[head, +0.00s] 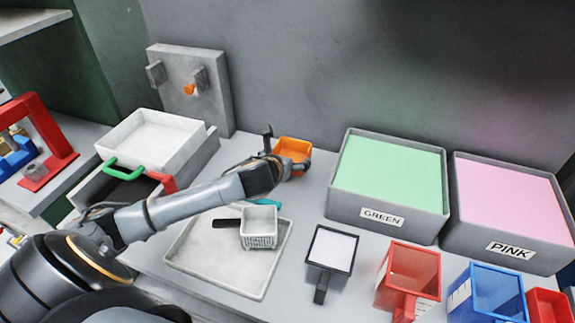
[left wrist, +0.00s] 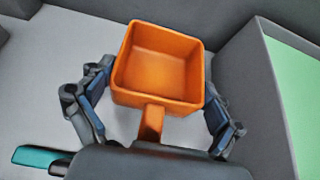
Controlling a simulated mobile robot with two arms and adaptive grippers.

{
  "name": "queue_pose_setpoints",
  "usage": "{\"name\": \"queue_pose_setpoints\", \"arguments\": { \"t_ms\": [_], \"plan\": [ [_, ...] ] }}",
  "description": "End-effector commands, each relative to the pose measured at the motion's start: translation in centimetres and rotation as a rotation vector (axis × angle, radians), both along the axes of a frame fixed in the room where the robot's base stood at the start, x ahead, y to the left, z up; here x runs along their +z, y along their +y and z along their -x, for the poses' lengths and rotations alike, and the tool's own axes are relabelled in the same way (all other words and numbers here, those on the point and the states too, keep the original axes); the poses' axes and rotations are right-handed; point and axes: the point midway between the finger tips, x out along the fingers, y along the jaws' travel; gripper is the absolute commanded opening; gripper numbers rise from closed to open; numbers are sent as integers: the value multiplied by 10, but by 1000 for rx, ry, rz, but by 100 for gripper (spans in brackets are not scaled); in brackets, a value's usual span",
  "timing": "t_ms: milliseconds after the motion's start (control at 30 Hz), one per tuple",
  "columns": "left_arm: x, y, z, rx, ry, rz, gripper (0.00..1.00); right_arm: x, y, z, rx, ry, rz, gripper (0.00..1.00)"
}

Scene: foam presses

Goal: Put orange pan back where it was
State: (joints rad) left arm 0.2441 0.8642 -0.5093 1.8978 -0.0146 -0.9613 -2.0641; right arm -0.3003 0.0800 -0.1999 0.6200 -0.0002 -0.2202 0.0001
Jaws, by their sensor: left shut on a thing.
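The orange pan (head: 292,148) is at the back of the counter, left of the green bin. It is a square, empty pan with its opening facing up. My left gripper (head: 288,165) is shut on it. In the left wrist view the orange pan (left wrist: 158,65) shows its short handle pointing toward the gripper's palm, with a finger on either side. I cannot tell whether its base touches the counter. My right gripper is not in view.
A grey bin labelled GREEN (head: 388,180) stands right of the pan, and one labelled PINK (head: 515,205) beyond it. A white tray (head: 190,255) holds a white basket (head: 260,228). A grey wall block (head: 205,112) has an orange peg. Black, red and blue scoops line the front right.

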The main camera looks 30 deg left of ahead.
Motion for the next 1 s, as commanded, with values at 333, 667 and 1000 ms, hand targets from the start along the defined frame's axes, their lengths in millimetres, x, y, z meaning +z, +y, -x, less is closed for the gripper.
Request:
{"name": "queue_pose_setpoints", "arguments": {
  "t_ms": [333,667,1000],
  "plan": [
    [-29,15,-20,1,-2,0,53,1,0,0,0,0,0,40],
    [-56,13,-18,-2,-4,-2,53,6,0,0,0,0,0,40],
    [-59,13,-18,-2,-3,-2,100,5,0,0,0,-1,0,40]
  ]
}}
